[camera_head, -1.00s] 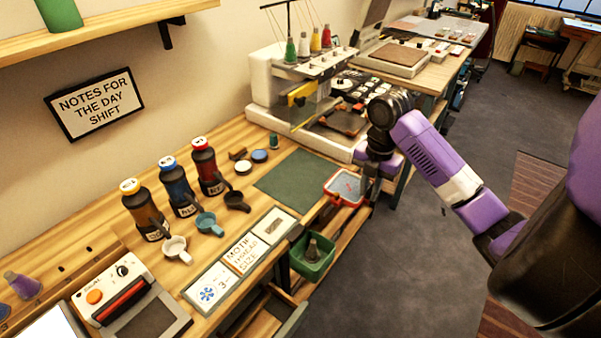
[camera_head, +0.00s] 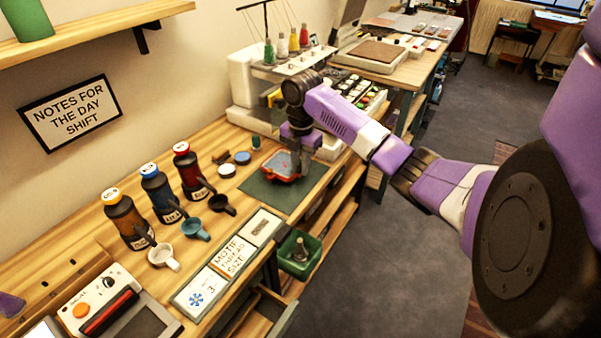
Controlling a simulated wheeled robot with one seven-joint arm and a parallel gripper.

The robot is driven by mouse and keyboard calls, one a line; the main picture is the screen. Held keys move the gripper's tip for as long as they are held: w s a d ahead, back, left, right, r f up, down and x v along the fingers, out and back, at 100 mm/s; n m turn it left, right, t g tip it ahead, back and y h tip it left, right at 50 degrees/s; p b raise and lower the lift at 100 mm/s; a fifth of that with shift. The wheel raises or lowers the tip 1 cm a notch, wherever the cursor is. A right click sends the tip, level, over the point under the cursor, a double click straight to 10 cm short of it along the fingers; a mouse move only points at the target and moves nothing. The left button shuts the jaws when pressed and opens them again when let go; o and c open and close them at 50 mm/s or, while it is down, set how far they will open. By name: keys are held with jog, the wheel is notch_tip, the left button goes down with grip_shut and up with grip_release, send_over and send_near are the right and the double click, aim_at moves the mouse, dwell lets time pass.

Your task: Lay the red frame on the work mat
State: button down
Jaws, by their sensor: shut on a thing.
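The red frame (camera_head: 277,166) is a small red-rimmed frame with a grey inside. It is over the dark green work mat (camera_head: 262,192), toward the mat's far right part. My gripper (camera_head: 296,172) points down and is shut on the frame's right side. The fingertips are small and partly merge with the frame. I cannot tell whether the frame touches the mat or is just above it. The near and left parts of the mat are bare.
Several bottles (camera_head: 160,192) and small cups (camera_head: 195,229) stand left of the mat. Sample cards (camera_head: 232,255) lie in front of it. An embroidery machine (camera_head: 262,90) stands behind. A green bin (camera_head: 299,252) is below the table's right edge.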

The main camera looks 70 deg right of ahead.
jog(key=shift+f, duration=1.65)
jog(key=shift+f, duration=0.1)
jog(key=c, duration=1.3)
grip_release()
notch_tip(320, 180, up, 12)
jog(key=shift+s+r, duration=0.1)
